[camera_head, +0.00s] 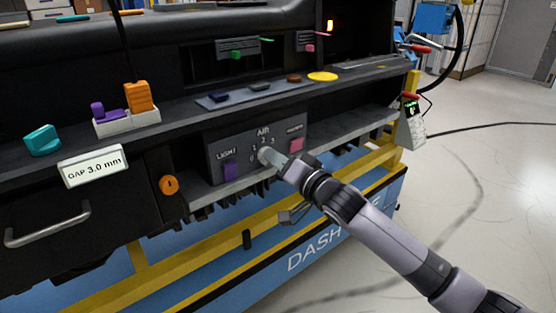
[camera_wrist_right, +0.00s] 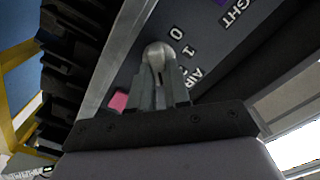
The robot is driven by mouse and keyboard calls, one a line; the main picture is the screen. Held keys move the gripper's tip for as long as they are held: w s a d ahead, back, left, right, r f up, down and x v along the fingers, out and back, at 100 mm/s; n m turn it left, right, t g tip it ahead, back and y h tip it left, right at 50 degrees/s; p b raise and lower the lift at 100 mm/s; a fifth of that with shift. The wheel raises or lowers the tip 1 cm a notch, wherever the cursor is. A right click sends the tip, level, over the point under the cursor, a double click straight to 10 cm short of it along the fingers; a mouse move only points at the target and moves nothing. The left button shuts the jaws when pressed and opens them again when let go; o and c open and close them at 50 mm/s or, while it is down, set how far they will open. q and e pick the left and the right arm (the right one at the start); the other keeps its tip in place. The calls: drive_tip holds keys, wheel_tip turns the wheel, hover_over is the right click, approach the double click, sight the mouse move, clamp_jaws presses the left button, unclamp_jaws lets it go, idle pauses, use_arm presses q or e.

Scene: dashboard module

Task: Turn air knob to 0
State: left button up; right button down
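The air knob (camera_head: 264,154) is a small light grey knob on the dark control panel (camera_head: 216,150), below the AIR label with its 0 to 3 marks. My right gripper (camera_head: 275,160) is at the knob, coming in from the lower right. In the right wrist view the rounded knob (camera_wrist_right: 158,54) lies at the fingertips, and the right gripper's two fingers (camera_wrist_right: 160,84) close in on both sides of it. The 0 and 1 marks show beside the knob there. The fingers partly hide the knob, so its exact setting is unclear. My left gripper is not in view.
A purple switch (camera_head: 229,172) under LIGHT sits left of the knob, and a pink button (camera_head: 296,145) sits right. A grey ledge (camera_head: 225,192) runs just below the panel. An orange round knob (camera_head: 169,185) is further left. Open floor lies at right.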

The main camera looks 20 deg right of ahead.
drive_tip(key=shift+s+a+f+n+p, duration=0.15)
drive_tip(key=shift+n+p, duration=1.25)
drive_tip(key=shift+n, duration=3.05)
drive_tip(key=shift+a+n+p, duration=0.2)
drive_tip(key=shift+n+p, duration=1.15)
drive_tip(key=shift+n, duration=3.15)
drive_tip(key=shift+s+a+f+n+p, duration=0.15)
drive_tip(key=shift+n+p, duration=1.25)
drive_tip(key=shift+n, duration=3.05)
drive_tip(key=shift+w, duration=0.1)
drive_tip(key=c, duration=1.1)
unclamp_jaws()
